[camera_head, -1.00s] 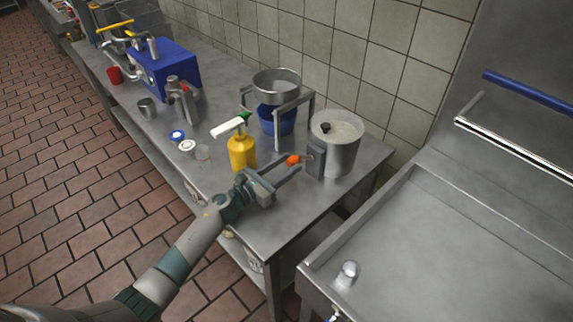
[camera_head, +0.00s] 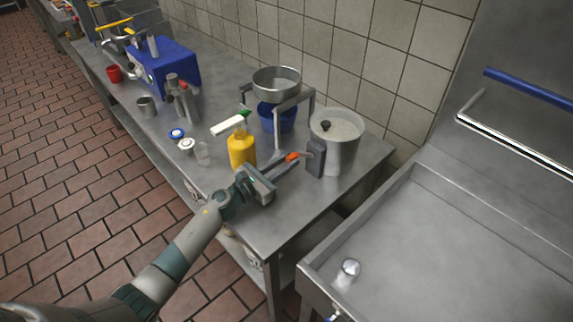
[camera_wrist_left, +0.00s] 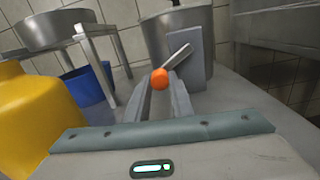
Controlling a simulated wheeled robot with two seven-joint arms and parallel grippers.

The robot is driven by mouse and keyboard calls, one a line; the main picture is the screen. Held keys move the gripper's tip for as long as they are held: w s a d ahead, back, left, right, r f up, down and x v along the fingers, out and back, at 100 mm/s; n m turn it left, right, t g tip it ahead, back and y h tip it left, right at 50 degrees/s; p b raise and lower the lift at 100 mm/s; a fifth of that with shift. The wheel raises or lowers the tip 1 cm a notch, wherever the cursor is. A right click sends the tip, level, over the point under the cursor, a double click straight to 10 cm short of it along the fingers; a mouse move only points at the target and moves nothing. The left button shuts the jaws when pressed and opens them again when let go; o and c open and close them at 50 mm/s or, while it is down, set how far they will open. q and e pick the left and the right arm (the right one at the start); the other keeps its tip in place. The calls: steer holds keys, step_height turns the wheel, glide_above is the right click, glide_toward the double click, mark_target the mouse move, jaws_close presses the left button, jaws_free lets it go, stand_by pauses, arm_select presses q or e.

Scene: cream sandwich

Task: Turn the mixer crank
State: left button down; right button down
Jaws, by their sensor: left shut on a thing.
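The mixer is a metal pot (camera_head: 342,155) of pale contents with a dark knob on top and a grey gear box (camera_head: 316,158) on its near side. Its crank has a short metal arm (camera_wrist_left: 178,56) ending in an orange knob (camera_head: 292,157). The knob also shows in the left wrist view (camera_wrist_left: 159,79). My left gripper (camera_head: 287,162) reaches over the table's front edge, its fingers shut on the orange knob. The crank arm slants up and right from the knob in the wrist view. My right gripper is not in view.
A yellow pump bottle (camera_head: 242,150) stands close left of my left gripper. A metal bowl (camera_head: 277,82) sits on a stand above a blue bowl (camera_head: 285,118). Small jars and a blue machine (camera_head: 170,68) are farther left. A steel sink (camera_head: 450,235) lies to the right.

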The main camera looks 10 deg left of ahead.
arm_select(q)
steer(key=shift+w+a+r+m+b, duration=0.1)
steer(key=shift+r+m+b, duration=0.05)
steer(key=shift+m+b, duration=0.35)
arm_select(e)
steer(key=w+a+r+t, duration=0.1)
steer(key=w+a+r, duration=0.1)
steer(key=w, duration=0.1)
arm_select(q)
steer(key=shift+w+a+r+m+b, duration=0.1)
steer(key=shift+a+r+m+b, duration=0.1)
steer(key=shift+r+m+b, duration=0.45)
steer(key=shift+r+m, duration=0.25)
steer(key=shift+m, duration=0.8)
steer(key=shift+r+m+b, duration=0.4)
steer(key=shift+r+m, duration=0.15)
steer(key=shift+m, duration=0.35)
steer(key=shift+r+m, duration=0.5)
steer(key=shift+m, duration=0.3)
steer(key=shift+d+r+m, duration=0.1)
steer(key=shift+r+m, duration=0.5)
steer(key=shift+m, duration=0.6)
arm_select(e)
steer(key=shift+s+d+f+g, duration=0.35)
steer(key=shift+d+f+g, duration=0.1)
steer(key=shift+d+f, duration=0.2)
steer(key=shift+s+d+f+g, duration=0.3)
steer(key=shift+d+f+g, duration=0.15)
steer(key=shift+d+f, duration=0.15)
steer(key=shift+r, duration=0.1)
